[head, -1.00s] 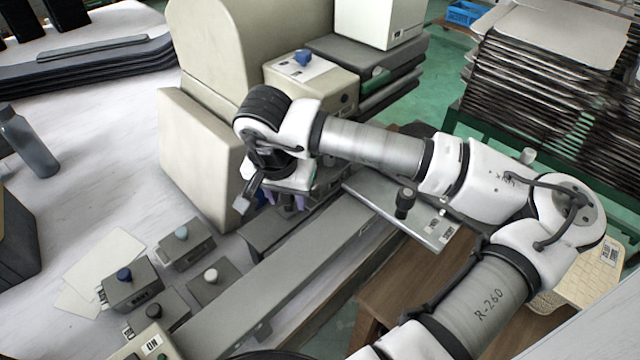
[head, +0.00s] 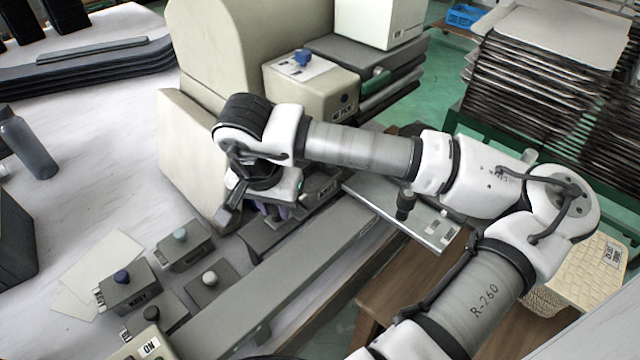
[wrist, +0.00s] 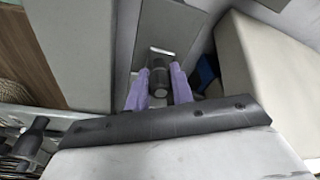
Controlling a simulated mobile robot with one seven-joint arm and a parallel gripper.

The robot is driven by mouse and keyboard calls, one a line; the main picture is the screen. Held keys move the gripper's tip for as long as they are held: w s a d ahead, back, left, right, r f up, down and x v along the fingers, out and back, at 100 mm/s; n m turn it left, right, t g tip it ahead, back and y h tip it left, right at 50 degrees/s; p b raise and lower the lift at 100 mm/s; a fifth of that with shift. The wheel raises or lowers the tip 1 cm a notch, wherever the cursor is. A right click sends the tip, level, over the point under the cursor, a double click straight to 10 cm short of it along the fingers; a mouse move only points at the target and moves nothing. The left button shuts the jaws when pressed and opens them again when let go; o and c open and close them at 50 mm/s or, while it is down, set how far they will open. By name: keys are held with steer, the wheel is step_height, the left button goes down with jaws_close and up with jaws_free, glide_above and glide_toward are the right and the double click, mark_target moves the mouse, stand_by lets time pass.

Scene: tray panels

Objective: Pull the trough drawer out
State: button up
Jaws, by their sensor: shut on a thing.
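My gripper (head: 277,212) hangs at the lower front of the beige machine, mostly covered by my wrist in the head view. In the wrist view its two purple fingers (wrist: 159,90) are shut on a dark round handle (wrist: 158,78). The handle stands in front of a small light plate on a grey panel (wrist: 172,22), which looks like part of the trough drawer. In the head view a grey part (head: 258,240) shows just below the gripper. How far the drawer is out cannot be told, as my wrist hides much of it.
The beige machine (head: 190,150) rises behind my gripper. A long grey rail (head: 290,272) runs in front. Several small grey control boxes with knobs, one of them here (head: 128,285), stand at lower left. A metal plate (head: 430,228) lies to the right under my arm.

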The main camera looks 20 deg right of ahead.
steer(key=shift+s+a+b, duration=0.2)
steer(key=shift+s+a, duration=0.1)
steer(key=shift+a, duration=0.45)
steer(key=shift+s+a+b, duration=0.15)
steer(key=shift+s+a, duration=0.15)
steer(key=shift+a, duration=0.55)
steer(key=shift+s+a+b, duration=0.25)
steer(key=shift+s+a, duration=0.05)
steer(key=shift+a, duration=0.45)
steer(key=shift+s+a+b, duration=0.3)
steer(key=shift+s+a, duration=0.05)
steer(key=shift+a, duration=0.4)
steer(key=shift+s+a+b, duration=0.25)
steer(key=shift+s+a, duration=0.05)
steer(key=shift+a, duration=0.45)
steer(key=o, duration=0.7)
steer(key=shift+r, duration=0.1)
steer(key=shift+r+p, duration=1.75)
steer(key=shift+r, duration=1.65)
